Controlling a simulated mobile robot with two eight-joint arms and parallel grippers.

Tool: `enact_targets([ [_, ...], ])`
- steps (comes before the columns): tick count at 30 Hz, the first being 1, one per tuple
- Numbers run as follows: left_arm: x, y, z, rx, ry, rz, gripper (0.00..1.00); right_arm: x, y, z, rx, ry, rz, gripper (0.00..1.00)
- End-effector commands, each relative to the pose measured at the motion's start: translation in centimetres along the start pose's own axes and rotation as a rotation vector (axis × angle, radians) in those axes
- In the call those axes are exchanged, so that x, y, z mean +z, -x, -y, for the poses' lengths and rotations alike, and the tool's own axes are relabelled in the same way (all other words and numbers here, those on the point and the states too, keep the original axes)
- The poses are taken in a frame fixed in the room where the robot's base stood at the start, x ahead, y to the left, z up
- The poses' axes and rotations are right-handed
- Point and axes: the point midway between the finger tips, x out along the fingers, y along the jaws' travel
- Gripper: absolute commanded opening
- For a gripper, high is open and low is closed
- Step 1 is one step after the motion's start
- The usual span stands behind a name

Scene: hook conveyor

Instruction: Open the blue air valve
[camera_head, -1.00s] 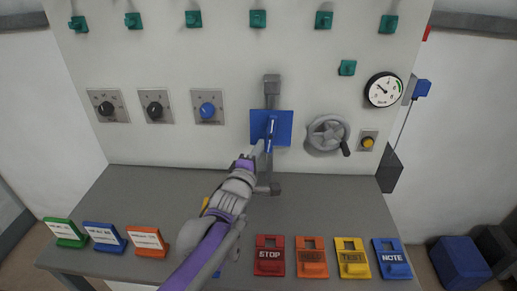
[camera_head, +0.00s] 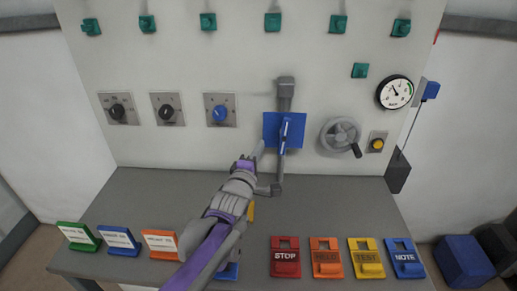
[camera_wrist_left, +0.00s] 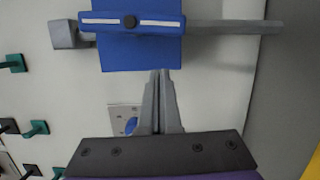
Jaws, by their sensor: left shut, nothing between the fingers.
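The blue air valve is a blue plate (camera_head: 271,128) with a blue lever handle (camera_head: 285,135) on a grey pipe (camera_head: 285,92) on the wall panel. The lever runs nearly upright, along the pipe. In the left wrist view the lever (camera_wrist_left: 105,21) has white stripes and a dark centre bolt, and lies along the pipe (camera_wrist_left: 225,27). My left gripper (camera_head: 259,150) is shut and empty, at the plate's lower left, apart from the lever. In the left wrist view its fingertips (camera_wrist_left: 160,73) are just below the plate's edge. My right gripper is out of view.
A grey handwheel (camera_head: 341,135), a gauge (camera_head: 394,92) and a yellow button (camera_head: 377,144) are right of the valve. Knobs, including a blue one (camera_head: 219,114), are left. Coloured sign stands (camera_head: 285,260) line the grey table's (camera_head: 330,205) front. Teal hooks (camera_head: 272,22) run above.

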Motion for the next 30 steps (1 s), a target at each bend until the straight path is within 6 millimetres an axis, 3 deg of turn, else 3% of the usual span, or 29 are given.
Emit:
enact_targets([
  [1, 0.1, 0.0, -0.1, 0.0, 0.0, 0.0, 0.0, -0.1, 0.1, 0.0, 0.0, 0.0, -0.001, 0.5],
  [9, 0.1, 6.6, -0.4, 0.0, 0.0, 0.0, 0.0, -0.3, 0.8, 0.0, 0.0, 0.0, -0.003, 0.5],
  [15, 0.1, 9.3, -0.4, 0.0, 0.001, 0.0, 0.0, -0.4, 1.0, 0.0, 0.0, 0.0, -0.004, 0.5],
  [30, 0.1, 10.0, -0.4, 0.0, 0.001, 0.0, 0.0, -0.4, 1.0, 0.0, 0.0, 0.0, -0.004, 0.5],
])
